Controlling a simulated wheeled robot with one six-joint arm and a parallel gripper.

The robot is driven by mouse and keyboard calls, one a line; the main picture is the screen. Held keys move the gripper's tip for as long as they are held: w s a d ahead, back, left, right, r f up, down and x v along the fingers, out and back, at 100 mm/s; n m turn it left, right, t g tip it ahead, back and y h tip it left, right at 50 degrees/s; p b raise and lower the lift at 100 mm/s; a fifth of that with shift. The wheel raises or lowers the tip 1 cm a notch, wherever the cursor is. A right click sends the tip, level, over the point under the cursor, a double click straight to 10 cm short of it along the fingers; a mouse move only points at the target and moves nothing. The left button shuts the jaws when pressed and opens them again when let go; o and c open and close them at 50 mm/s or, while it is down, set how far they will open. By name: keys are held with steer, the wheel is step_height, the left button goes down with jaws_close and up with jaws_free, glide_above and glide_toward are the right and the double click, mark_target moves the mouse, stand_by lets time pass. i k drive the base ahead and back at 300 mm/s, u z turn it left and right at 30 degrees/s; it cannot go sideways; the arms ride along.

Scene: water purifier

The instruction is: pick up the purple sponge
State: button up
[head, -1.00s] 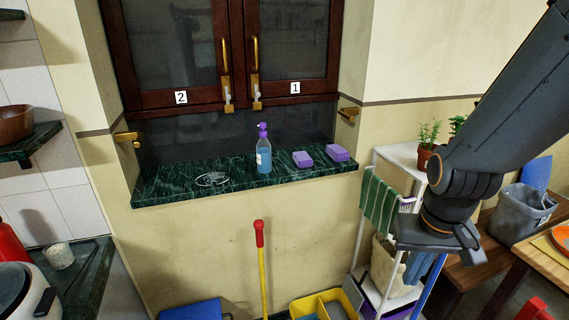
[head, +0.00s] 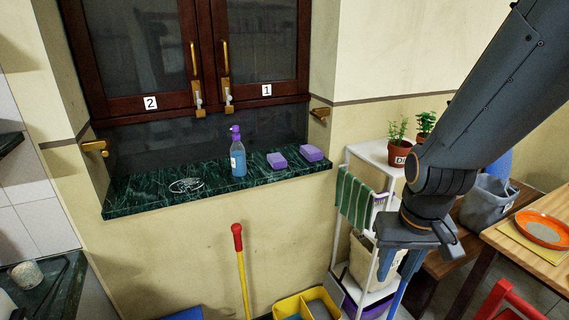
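Two purple sponges lie on the dark green marble sill below the cabinet in the head view. The left purple sponge (head: 277,161) is just right of the spray bottle, and the right purple sponge (head: 311,153) is slightly farther back. My gripper (head: 408,262) hangs at the right of the picture, low in front of the white rack and well apart from both sponges. Its fingers are hard to tell from the blue things behind them. I see nothing held in it.
A blue spray bottle (head: 238,158) with a purple top stands on the marble sill (head: 140,192). The white rack (head: 372,152) holds a green striped towel (head: 354,198) and potted plants (head: 400,150). A red-and-yellow handle (head: 240,265) stands below the sill.

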mark_target(276, 162)
steer(key=z, duration=0.5)
steer(key=k, duration=1.25)
steer(key=z, duration=0.4)
steer(key=i, duration=0.95)
steer(key=u, duration=0.9)
steer(key=i, duration=1.2)
steer(key=u, duration=0.8)
steer(key=i, duration=0.25)
steer(key=u, duration=0.1)
